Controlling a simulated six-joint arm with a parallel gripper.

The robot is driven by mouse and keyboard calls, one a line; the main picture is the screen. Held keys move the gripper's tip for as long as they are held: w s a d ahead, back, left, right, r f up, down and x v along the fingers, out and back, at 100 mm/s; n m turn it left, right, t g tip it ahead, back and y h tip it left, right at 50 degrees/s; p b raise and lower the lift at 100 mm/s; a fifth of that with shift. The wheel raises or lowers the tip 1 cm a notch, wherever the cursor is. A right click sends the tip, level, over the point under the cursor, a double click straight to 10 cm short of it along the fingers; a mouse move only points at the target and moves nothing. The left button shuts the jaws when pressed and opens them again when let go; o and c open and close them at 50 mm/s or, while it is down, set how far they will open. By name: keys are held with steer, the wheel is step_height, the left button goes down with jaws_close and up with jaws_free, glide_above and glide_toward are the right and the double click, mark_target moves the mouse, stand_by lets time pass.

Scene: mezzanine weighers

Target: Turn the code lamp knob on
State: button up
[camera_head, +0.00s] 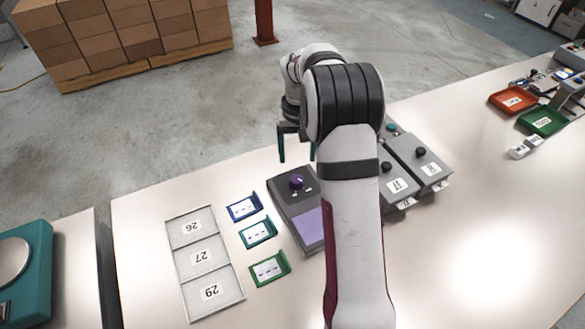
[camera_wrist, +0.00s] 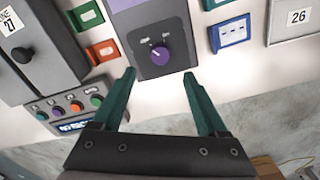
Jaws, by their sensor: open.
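The code lamp knob is a round purple knob (camera_head: 296,181) on a dark grey box (camera_head: 285,195) with a lilac panel, in the middle of the table. In the wrist view the purple knob (camera_wrist: 160,53) sits between two small labels too small to read, with a white pointer mark on it. My gripper (camera_wrist: 158,75) has two teal fingers, spread apart and empty, with the knob just beyond the gap between their tips. In the head view my gripper (camera_head: 297,158) is above and behind the box, partly hidden by my arm.
Grey boxes with black knobs (camera_head: 420,153) stand right of my arm. Blue (camera_head: 244,207), teal and green card trays lie left of the knob box, then a numbered tray (camera_head: 204,262). A control panel (camera_wrist: 68,112) with coloured buttons shows in the wrist view.

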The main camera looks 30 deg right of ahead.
mark_target(297, 179)
step_height(297, 179, down, 9)
steer(key=shift+f, duration=0.1)
steer(key=shift+c, duration=0.2)
jaws_close()
